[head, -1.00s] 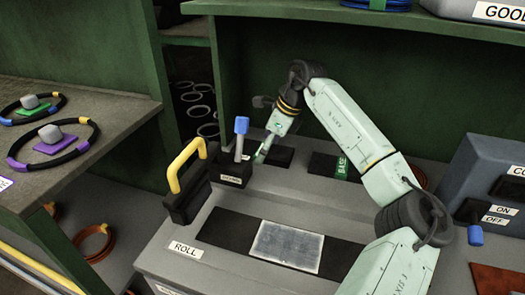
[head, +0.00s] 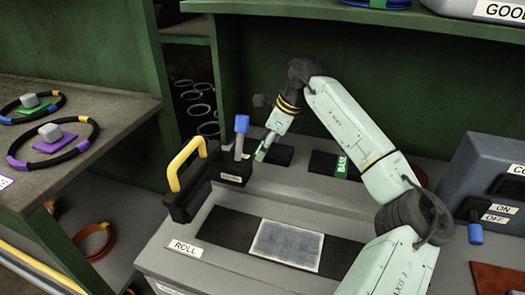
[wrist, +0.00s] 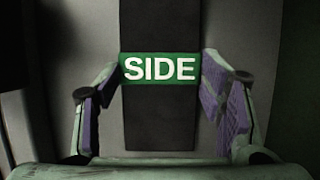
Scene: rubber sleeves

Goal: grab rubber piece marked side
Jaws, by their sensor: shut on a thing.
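The rubber piece marked SIDE (wrist: 158,110) is a flat dark strip with a green band lettered in white. In the wrist view it runs upright through the middle, between the two purple-padded fingers of my gripper (wrist: 160,78). The fingertips close on the two edges of the green band. In the head view my gripper (head: 262,154) is low at the back of the grey bench, and the dark end of the strip (head: 282,155) shows just right of it. The green band is hidden there behind my gripper.
A second dark strip marked BASE (head: 337,166) lies to the right. A yellow-handled roller (head: 187,180) and a pale plate (head: 287,246) are nearer. A grey switch box (head: 490,180) stands right.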

